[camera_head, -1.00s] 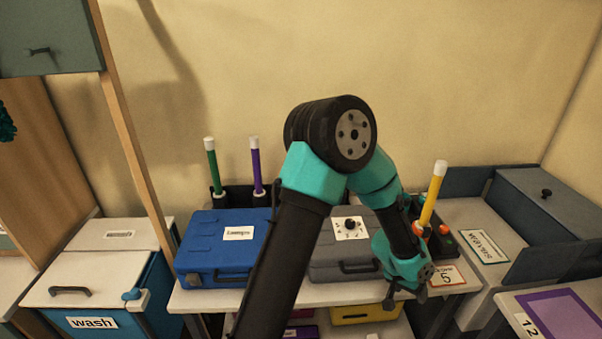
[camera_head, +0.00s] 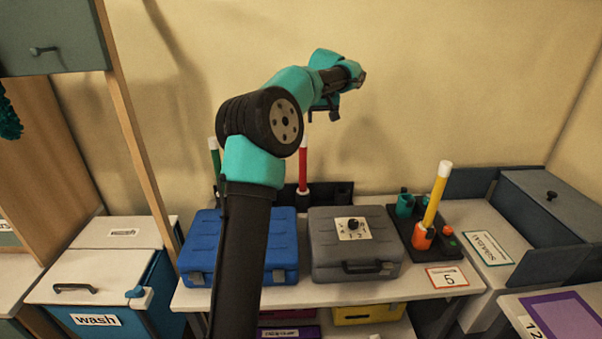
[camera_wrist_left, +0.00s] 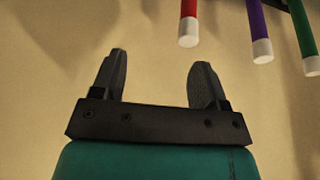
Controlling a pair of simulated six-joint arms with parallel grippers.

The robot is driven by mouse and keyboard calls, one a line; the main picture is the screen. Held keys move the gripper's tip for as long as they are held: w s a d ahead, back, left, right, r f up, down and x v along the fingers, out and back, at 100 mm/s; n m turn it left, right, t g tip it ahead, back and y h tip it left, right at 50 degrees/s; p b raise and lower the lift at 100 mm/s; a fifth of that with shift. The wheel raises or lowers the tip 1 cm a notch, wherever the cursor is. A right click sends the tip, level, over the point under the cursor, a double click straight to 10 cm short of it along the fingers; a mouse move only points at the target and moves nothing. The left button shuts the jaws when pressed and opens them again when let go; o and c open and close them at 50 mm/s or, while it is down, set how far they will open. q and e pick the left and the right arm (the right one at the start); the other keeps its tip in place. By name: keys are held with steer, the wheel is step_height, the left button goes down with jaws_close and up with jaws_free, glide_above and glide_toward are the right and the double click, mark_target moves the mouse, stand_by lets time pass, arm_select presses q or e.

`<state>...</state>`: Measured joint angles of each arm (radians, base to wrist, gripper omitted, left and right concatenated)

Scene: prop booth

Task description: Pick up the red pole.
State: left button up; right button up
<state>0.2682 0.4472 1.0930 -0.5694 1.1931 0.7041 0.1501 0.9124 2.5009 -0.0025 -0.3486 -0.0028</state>
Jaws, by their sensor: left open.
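The red pole (camera_head: 303,162) stands upright in a dark holder at the back of the table, its upper end partly near my arm's wheel-like joint. In the left wrist view the red pole (camera_wrist_left: 188,14) comes down from the top edge, white end lowest, to the right of and beyond the fingers. My left gripper (camera_head: 324,110) is raised above and slightly right of the red pole in the head view. Its jaws (camera_wrist_left: 160,65) are open with nothing between them. My right gripper is not in view.
A green pole (camera_head: 215,162) stands left of the red one. A purple pole (camera_wrist_left: 259,30) shows in the wrist view, hidden by my arm in the head view. A yellow pole (camera_head: 437,195) stands right. Blue (camera_head: 200,245) and grey (camera_head: 335,255) cases sit in front.

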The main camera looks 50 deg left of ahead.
arm_select(q)
steer(key=shift+n, duration=0.7)
steer(key=s+a+r, duration=0.2)
steer(key=a, duration=0.1)
steer(key=shift+s+a+r, duration=0.3)
steer(key=shift+s+r, duration=0.05)
steer(key=shift+r, duration=0.05)
steer(key=x, duration=1.2)
steer(key=shift+s+a+y, duration=0.2)
steer(key=shift+s+y, duration=0.05)
steer(key=shift+y, duration=0.05)
steer(key=shift+f, duration=0.15)
steer(key=shift+s+x, duration=0.15)
steer(key=shift+x, duration=1.15)
steer(key=shift+s+x, duration=0.15)
steer(key=shift+x, duration=1.1)
steer(key=shift+f, duration=0.1)
